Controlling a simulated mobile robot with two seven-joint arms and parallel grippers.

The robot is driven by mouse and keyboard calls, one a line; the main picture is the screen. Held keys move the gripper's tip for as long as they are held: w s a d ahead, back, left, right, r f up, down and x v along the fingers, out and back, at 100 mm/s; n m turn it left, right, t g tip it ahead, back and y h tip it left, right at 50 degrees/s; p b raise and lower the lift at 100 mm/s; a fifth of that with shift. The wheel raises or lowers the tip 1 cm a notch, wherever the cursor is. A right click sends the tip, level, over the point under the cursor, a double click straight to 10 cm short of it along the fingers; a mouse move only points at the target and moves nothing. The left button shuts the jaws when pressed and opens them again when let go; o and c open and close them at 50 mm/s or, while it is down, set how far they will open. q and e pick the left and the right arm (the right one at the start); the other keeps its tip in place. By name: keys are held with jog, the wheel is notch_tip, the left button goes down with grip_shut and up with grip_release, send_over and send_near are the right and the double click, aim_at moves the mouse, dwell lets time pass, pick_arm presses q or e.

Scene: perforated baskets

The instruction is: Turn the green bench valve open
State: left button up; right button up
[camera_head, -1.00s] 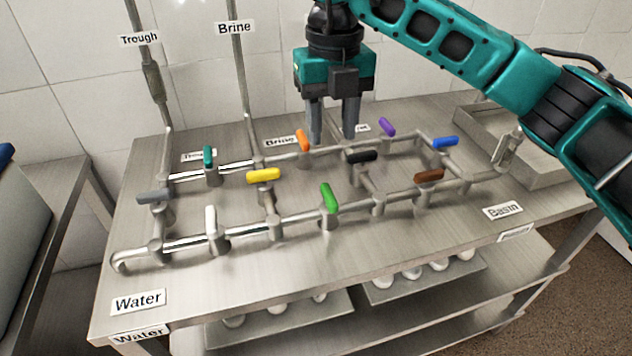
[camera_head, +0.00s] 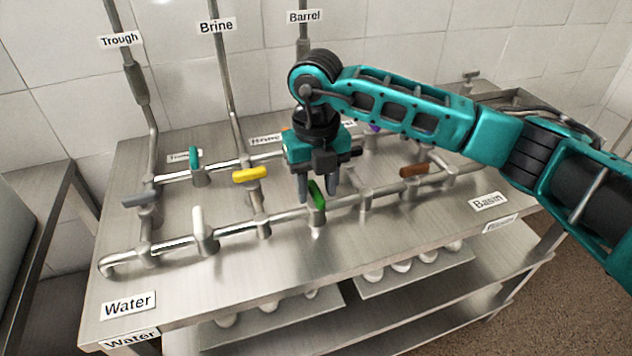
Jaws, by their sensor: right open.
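The green valve handle (camera_head: 317,196) sits on the front pipe of the bench, near the middle of the head view. It slants across the pipe, its upper end leaning up and left. My right gripper (camera_head: 318,195) points down right over the green handle. Its two fingers are apart, one at each side of the handle's upper part. I cannot tell whether they touch it. My left gripper is not in view.
Close by are a yellow handle (camera_head: 249,175), a white handle (camera_head: 198,222) and a brown handle (camera_head: 413,171) on the pipes. A teal handle (camera_head: 194,158) and a grey handle (camera_head: 141,200) are further left. The steel bench top (camera_head: 250,275) is clear in front of the pipes.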

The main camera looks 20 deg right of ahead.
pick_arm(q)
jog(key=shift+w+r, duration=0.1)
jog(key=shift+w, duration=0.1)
pick_arm(e)
grip_shut()
